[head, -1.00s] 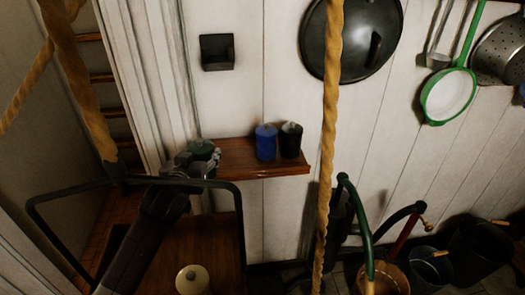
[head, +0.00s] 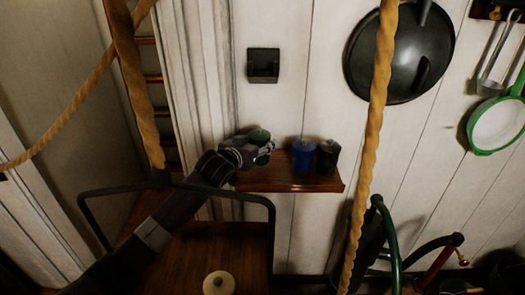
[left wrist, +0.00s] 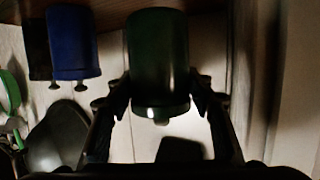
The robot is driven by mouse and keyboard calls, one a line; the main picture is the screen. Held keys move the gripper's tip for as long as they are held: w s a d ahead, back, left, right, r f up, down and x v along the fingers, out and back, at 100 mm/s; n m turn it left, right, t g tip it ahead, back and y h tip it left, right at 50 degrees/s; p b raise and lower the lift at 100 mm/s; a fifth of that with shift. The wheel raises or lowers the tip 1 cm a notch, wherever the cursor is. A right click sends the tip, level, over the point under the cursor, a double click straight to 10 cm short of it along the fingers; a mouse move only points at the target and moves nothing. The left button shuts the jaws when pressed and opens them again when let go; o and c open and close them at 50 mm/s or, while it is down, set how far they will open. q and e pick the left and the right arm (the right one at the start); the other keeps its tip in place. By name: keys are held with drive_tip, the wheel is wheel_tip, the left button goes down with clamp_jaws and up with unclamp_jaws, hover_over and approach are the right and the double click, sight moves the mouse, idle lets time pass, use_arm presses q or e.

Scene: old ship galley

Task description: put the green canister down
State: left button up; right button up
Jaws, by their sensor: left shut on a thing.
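The green canister (head: 259,136) is in my left gripper (head: 262,151), over the left end of the small wooden shelf (head: 290,184) in the head view. In the left wrist view, the canister (left wrist: 157,60) stands between the two fingers, which are shut on it. My gripper hides its lower part in the head view, so I cannot tell whether it touches the shelf. A blue canister (head: 304,158) and a black canister (head: 327,158) stand on the shelf to its right. My right gripper is not in view.
A thick rope (head: 376,120) hangs in front of the wall, right of the shelf. A dark rail (head: 180,187) surrounds a wooden surface (head: 200,250) below, with a pale round lidded pot (head: 219,284). A black wall box (head: 263,65) is above the shelf.

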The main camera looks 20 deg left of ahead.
use_arm(q)
wheel_tip(320, 180, down, 3)
drive_tip(key=shift+f+p, duration=0.1)
drive_tip(key=shift+p, duration=0.3)
drive_tip(key=shift+f, duration=0.1)
drive_tip(key=shift+f, duration=0.1)
drive_tip(key=o, duration=1.1)
drive_tip(key=shift+f, duration=0.2)
drive_tip(key=o, duration=0.4)
drive_tip(key=shift+o, duration=0.2)
drive_tip(key=shift+r, duration=0.2)
drive_tip(key=shift+s, duration=0.3)
drive_tip(key=b+v, duration=0.2)
drive_tip(key=v, duration=0.9)
drive_tip(key=shift+s+b, duration=0.25)
drive_tip(key=shift+b, duration=0.05)
